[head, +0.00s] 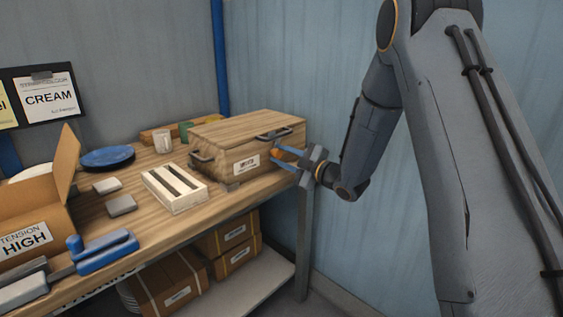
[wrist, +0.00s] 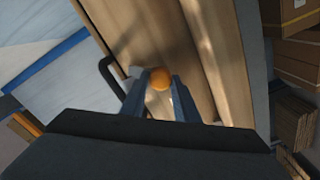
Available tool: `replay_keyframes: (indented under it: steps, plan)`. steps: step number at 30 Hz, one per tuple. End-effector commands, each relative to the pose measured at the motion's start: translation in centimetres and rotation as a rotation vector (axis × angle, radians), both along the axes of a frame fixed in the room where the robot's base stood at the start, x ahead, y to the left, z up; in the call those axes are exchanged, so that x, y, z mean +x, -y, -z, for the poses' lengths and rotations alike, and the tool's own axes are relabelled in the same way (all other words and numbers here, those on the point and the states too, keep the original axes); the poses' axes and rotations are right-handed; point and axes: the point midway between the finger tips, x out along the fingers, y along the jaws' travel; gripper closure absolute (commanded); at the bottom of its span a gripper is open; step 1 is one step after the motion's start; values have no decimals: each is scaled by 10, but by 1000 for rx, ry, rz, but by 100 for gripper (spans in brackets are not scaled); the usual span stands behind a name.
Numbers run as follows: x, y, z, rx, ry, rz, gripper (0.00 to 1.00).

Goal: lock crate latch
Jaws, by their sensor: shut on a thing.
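The wooden crate (head: 222,151) stands closed at the right end of the workbench, with a white label on its front and dark handles. My gripper (head: 283,155) is at the crate's front right, with its blue fingers pointing at the front face. In the wrist view my gripper (wrist: 160,90) is shut on the orange latch knob (wrist: 160,77), with one finger on each side. The knob also shows in the head view (head: 276,154), partly hidden by a finger. The rest of the latch is hidden, so I cannot tell its position.
A pale slotted block (head: 174,190), grey blocks (head: 121,205), a blue plate (head: 107,157) and a white mug (head: 162,141) are on the bench. A blue-handled tool (head: 105,253) lies near the front edge. Cardboard boxes (head: 170,286) sit on the shelf below.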

Motion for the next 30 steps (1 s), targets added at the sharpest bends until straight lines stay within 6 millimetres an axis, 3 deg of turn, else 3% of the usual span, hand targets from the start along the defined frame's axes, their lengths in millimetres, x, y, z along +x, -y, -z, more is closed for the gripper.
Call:
replay_keyframes:
  steps: [15,30]
  plan:
    - [0,0,4,-334,288,1,95]
    - [-1,0,3,-465,399,0,94]
